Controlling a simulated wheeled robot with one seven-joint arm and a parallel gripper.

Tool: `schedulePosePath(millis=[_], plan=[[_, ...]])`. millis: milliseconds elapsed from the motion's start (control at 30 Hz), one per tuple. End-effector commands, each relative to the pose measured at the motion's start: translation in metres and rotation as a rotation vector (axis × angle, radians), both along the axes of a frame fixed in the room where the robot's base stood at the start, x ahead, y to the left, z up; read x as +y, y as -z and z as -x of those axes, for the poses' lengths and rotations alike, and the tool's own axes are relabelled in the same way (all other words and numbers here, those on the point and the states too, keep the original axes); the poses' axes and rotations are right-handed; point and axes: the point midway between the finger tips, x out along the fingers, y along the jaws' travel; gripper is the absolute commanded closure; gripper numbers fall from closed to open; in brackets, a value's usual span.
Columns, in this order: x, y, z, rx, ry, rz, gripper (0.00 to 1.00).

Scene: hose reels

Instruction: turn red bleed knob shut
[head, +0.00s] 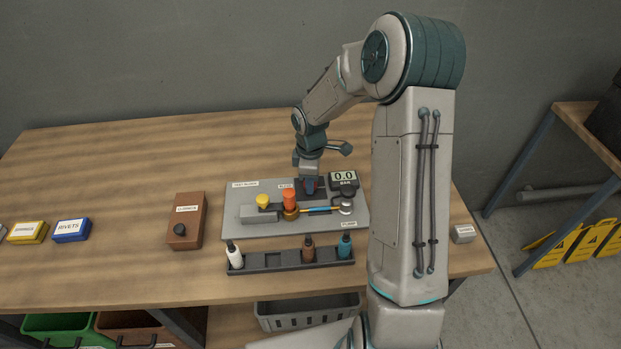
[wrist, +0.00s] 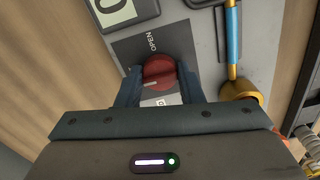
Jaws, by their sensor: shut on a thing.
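The red bleed knob (wrist: 160,73) sits on a dark plate (wrist: 122,50) marked OPEN in the wrist view. A pale line on the knob points to the left in that view. My gripper (wrist: 158,88) is shut on the knob, with one dark finger on each side of it. In the head view my gripper (head: 308,184) reaches down onto the back of the grey test block panel (head: 240,192), and little of the knob shows there. A white label on the plate is partly hidden by my gripper.
A gauge (head: 343,179) reading 0.0 bar stands right of my gripper. A yellow knob (head: 262,201), an orange knob (head: 289,197) and a blue-handled pump lever (head: 322,210) are in front. A bottle rack (head: 272,262) lies nearer. The table's back left is clear.

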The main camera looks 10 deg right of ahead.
Motion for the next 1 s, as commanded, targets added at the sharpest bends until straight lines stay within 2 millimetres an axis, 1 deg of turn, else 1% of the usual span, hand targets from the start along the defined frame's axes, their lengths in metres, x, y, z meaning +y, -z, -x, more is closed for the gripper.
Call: schedulePosePath(millis=[533, 567, 600, 633, 900, 1000], plan=[[-0.0007, -0.0013, -0.0012, -0.004, -0.027, 0.001, 0.89], [-0.0007, -0.0013, -0.0013, -0.004, -0.027, 0.001, 0.63], [-0.0007, -0.0013, -0.0013, -0.004, -0.027, 0.001, 0.52], [-0.0007, -0.0012, -0.0012, -0.004, -0.027, 0.001, 0.44], [-0.0002, -0.0008, -0.0007, -0.002, -0.026, 0.001, 0.44], [-0.0003, -0.0048, -0.0009, -0.002, -0.025, 0.001, 0.44]])
